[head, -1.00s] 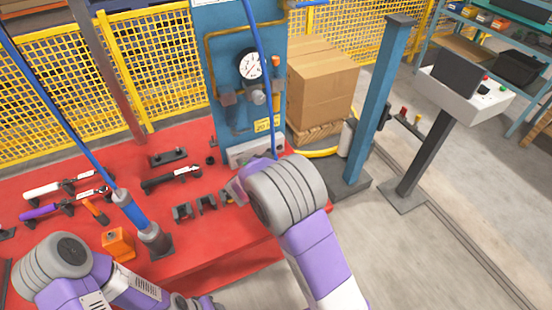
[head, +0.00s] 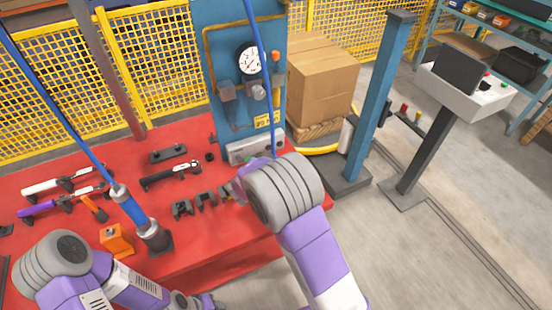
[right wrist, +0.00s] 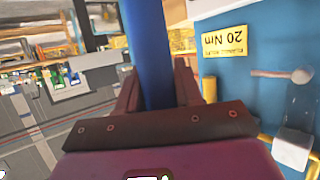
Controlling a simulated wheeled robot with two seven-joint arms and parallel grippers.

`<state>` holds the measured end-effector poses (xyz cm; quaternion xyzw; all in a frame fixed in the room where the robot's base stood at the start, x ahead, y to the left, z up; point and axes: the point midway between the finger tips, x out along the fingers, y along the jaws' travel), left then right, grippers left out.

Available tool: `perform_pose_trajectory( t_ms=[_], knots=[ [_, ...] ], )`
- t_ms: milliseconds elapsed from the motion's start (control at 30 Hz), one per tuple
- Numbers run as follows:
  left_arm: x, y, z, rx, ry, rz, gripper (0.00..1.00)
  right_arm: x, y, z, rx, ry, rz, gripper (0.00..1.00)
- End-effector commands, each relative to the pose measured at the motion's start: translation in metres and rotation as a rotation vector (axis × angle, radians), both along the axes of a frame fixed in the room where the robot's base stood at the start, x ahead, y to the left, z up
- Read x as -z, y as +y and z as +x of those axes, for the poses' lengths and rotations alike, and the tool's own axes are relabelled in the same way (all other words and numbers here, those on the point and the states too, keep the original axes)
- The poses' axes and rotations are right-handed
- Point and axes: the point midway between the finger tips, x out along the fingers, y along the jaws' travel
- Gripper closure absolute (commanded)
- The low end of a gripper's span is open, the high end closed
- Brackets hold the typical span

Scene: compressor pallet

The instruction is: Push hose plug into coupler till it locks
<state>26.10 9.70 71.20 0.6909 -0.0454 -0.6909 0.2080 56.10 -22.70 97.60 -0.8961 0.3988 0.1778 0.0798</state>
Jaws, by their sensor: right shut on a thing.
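A blue hose (head: 267,95) hangs from the top of the head view down in front of the blue panel (head: 200,40) to my right wrist. In the right wrist view my right gripper (right wrist: 158,85) is shut around the blue hose (right wrist: 147,45), which runs up between its fingers. The plug end is hidden. A grey fitting (head: 258,92) sits on the panel below the gauge; I cannot tell if it is the coupler. My right fingers are hidden behind my wrist in the head view. My left gripper (head: 205,302) is at the bottom edge, too unclear to read.
The red table (head: 120,165) holds several tools, black holders and an orange block (head: 117,240). The gauge (head: 250,60) is on the panel. A cardboard box (head: 322,80) and blue post (head: 372,110) stand right.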

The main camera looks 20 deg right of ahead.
Motion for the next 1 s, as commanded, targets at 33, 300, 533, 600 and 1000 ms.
perform_pose_trajectory(
  t_ms=[33,300,533,600,1000],
  knots=[
    [0.0011,0.0000,0.0000,0.000,0.000,0.000,0.57,0.0015,-0.0001,0.0001,0.000,-0.001,-0.001,1.00],
    [0.0041,0.0000,0.0000,0.000,0.000,0.000,0.57,0.0069,0.0000,0.0001,0.000,0.000,-0.001,1.00],
    [0.0066,0.0000,0.0000,0.000,0.000,0.000,0.57,0.0114,0.0000,0.0003,0.000,0.000,-0.001,1.00],
    [0.0061,0.0000,0.0000,0.000,0.000,0.000,0.57,0.0109,0.0001,0.0001,0.000,0.001,-0.001,0.56],
    [0.0058,0.0000,0.0000,0.000,0.000,0.000,0.57,0.0107,0.0005,-0.0003,0.000,0.001,-0.001,0.35]
  ],
)
